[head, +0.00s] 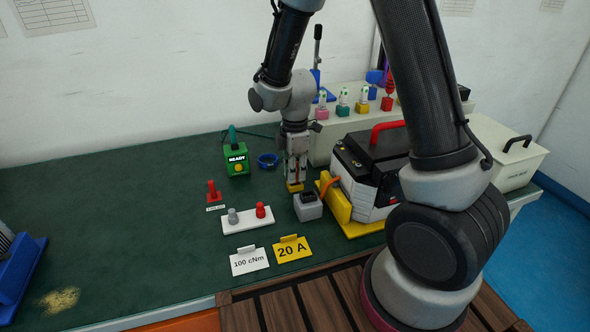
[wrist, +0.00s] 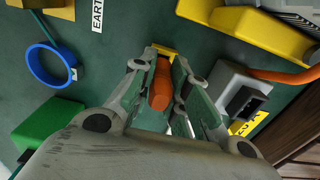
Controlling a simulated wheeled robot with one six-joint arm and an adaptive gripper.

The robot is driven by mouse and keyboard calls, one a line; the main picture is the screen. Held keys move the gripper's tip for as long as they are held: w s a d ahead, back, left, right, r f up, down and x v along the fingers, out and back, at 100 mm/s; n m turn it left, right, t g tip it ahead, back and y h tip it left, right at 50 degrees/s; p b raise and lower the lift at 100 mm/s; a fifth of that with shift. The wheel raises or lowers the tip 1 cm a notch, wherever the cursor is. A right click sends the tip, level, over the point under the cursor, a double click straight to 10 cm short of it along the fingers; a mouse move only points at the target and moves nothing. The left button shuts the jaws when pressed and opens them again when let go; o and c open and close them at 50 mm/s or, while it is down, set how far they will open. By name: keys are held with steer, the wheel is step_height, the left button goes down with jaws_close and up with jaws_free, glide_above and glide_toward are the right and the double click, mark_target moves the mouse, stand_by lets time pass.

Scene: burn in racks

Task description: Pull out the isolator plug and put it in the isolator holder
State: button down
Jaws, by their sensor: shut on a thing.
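My gripper (head: 296,179) points down at the middle of the green bench, its fingers closed around an orange plug. In the wrist view the orange plug (wrist: 160,86) lies between the fingers of my gripper (wrist: 164,90). A small yellow block (head: 295,188), likely the isolator holder, is directly below the fingertips; it also shows beyond the plug in the wrist view (wrist: 164,50). I cannot tell whether the plug touches or sits in it. A grey socket block (head: 308,209) with a dark opening stands to the right and nearer; its opening (wrist: 243,100) looks empty.
A black-and-white unit (head: 372,170) on a yellow base stands close right, with an orange cable. A green READY box (head: 236,160) and blue ring (head: 267,160) are left. A white tray (head: 247,223) with grey and red pegs and a 20 A card (head: 292,249) lie in front.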

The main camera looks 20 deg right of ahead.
steer(key=shift+f, duration=0.7)
steer(key=c, duration=1.3)
jaws_free()
